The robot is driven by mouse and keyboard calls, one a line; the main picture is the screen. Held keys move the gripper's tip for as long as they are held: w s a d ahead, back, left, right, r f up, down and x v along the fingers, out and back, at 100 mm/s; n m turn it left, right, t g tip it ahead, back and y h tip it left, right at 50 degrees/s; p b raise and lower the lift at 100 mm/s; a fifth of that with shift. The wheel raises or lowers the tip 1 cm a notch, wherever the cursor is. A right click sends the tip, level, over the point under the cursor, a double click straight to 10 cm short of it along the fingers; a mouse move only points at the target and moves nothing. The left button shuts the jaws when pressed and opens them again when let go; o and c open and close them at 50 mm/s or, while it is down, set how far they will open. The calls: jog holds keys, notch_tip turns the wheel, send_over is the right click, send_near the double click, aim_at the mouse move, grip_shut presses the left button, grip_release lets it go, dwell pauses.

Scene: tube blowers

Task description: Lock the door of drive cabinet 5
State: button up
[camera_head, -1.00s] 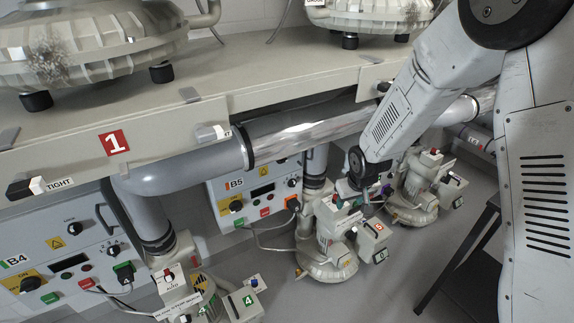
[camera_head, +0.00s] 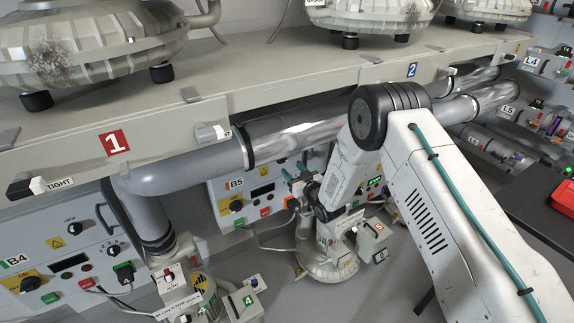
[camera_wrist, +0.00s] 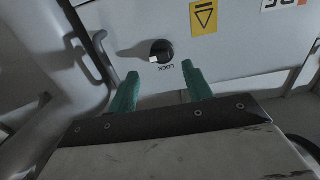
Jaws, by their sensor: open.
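Drive cabinet B5 (camera_head: 225,200) stands under the bench in the head view, a pale cabinet with a black-and-yellow switch. Its pale door (camera_wrist: 240,50) fills much of the wrist view, seen upside down. In the head view my gripper (camera_head: 288,189) is at the right part of cabinet B5, partly hidden by my arm.
A grey blower (camera_head: 325,262) stands on the floor just below my gripper. A silver pipe (camera_head: 295,133) runs under the bench edge above it. Cabinet B4 (camera_head: 40,262) is at the left. In the wrist view a door handle (camera_wrist: 88,62) is left of the knob.

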aim_at(285, 161)
jog(key=x, duration=0.5)
jog(key=shift+a, duration=0.1)
jog(key=c, duration=1)
